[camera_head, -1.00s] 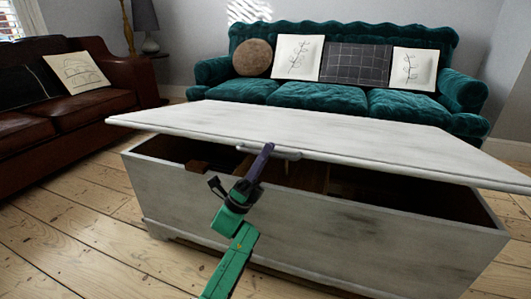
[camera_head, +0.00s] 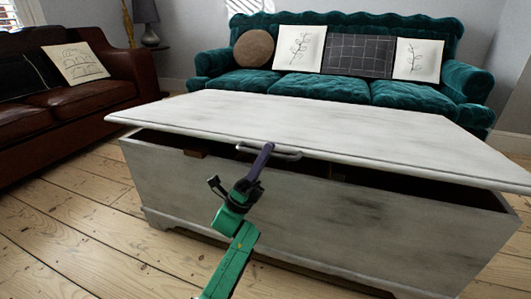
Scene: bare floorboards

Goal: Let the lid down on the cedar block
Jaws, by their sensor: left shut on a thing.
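The chest (camera_head: 300,215) is pale, worn wood and stands on the floorboards. Its lid (camera_head: 310,118) is partly raised, with a narrow dark gap along the front. The small brown cedar block (camera_head: 195,153) shows at the chest's front rim, left of the handle, just under the lid's edge. I cannot tell whether the lid touches it. My left gripper (camera_head: 263,152) is shut on the metal handle (camera_head: 285,153) at the middle of the lid's front edge. The chest's inside is almost wholly hidden. My right gripper is not in view.
A teal sofa (camera_head: 300,85) with several cushions stands behind the chest. A brown leather sofa (camera_head: 110,88) is at the left. Bare floorboards (camera_head: 70,215) are clear at the left and front left.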

